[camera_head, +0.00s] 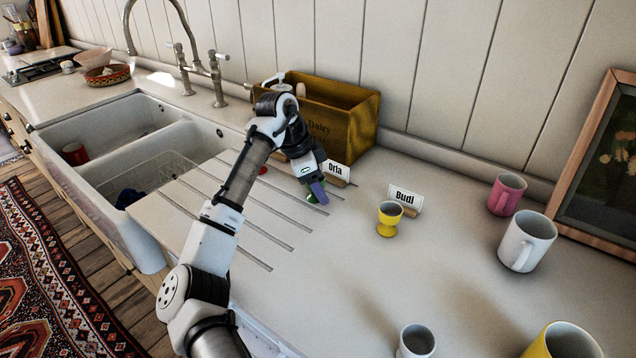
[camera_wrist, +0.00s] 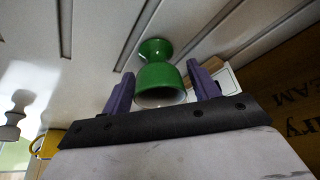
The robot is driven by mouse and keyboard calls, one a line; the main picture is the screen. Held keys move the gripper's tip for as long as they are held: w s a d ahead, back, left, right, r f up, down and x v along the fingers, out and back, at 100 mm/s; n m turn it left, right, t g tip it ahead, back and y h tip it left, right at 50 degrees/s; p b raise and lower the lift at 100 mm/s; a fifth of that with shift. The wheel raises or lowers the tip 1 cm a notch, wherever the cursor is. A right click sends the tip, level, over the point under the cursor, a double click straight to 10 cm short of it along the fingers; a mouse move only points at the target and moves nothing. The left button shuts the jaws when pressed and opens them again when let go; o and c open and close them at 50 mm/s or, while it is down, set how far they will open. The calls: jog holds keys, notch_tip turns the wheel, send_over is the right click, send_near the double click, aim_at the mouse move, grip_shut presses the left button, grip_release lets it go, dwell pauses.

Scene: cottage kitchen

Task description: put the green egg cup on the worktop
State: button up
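The green egg cup (camera_wrist: 158,75) is between the two purple fingers of my gripper (camera_wrist: 162,85) in the wrist view, its open bowl toward the camera and its foot farther off. The fingers are close along both sides of the bowl; whether they press on it cannot be told. In the head view my gripper (camera_head: 315,192) is low over the worktop (camera_head: 330,260), at the right end of the drainer grooves, and a finger hides part of the green egg cup (camera_head: 310,198). Whether its foot touches the surface is unclear.
The "Orla" card (camera_head: 337,171) stands just behind my gripper, before a wooden box (camera_head: 345,125). A yellow egg cup (camera_head: 389,220) stands by the "Budi" card (camera_head: 405,197). Several mugs, one pink (camera_head: 506,195), are at right. The sink (camera_head: 130,130) is left. The middle worktop is clear.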

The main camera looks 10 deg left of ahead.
jog(key=shift+o, duration=0.3)
jog(key=shift+r, duration=0.1)
jog(key=b+v, duration=0.1)
jog(key=v, duration=1.1)
jog(key=shift+d, duration=0.15)
